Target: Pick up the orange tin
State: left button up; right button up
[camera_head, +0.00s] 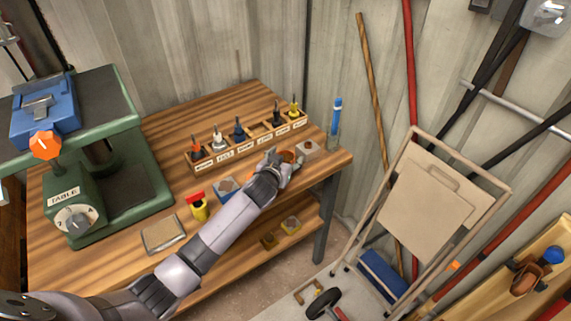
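The orange tin (287,155) is on the wooden workbench (90,255), near its right end and just in front of the labelled rack. Only part of it shows, because my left gripper (283,163) is right at it and covers its near side. The fingers are beside or around the tin; I cannot tell which, nor whether they touch it. My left arm reaches across the bench from the lower left. My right gripper is not in view.
Behind is a rack (227,155) of several tools. A blue tin (223,189), yellow-red item (198,207) and flat tray (163,234) lie nearer. A green machine (115,180) fills the left. A folding cart (425,205) stands right.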

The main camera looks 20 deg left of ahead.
pick_arm(q)
jog(key=c, duration=1)
jog(key=shift+c, duration=0.8)
jog(key=shift+r, duration=0.1)
